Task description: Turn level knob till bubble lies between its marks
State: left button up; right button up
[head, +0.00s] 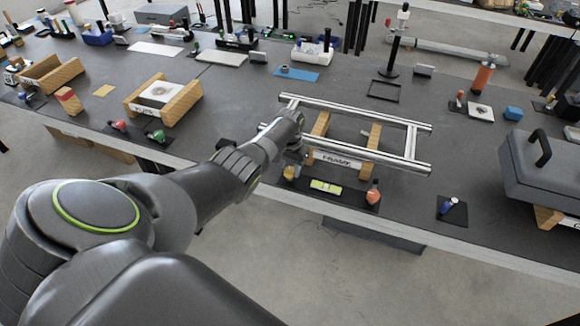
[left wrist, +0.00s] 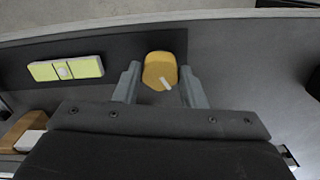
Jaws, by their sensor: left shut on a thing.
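The level vial (head: 326,187) is a yellow-green strip on a dark plate by the table's front edge. In the left wrist view the vial (left wrist: 90,67) lies left of the fingers, and its pale bubble (left wrist: 63,73) sits near the middle, seemingly between two dark lines. A yellow knob (head: 289,173) is at the plate's left end; in the wrist view the knob (left wrist: 160,68), with a white pointer line, lies between the fingers. My left gripper (head: 291,162) is shut on this knob from above; its fingertips (left wrist: 160,76) flank it. My right gripper is not in view.
A red-orange knob (head: 373,196) stands at the plate's right end. A metal rail frame (head: 420,168) on wooden blocks lies just behind the plate. A grey toolbox (head: 545,175) is at the right. Table between plate and toolbox is mostly clear, with a small blue item (head: 449,204).

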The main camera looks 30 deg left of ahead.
aim_at(290, 170)
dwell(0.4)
pick_arm(q)
jog(key=o, duration=1)
jog(key=shift+r, duration=0.5)
notch_tip(290, 170, up, 5)
jog(key=shift+p, duration=0.75)
notch_tip(290, 170, up, 12)
jog(key=b, duration=0.1)
jog(key=shift+f, duration=0.25)
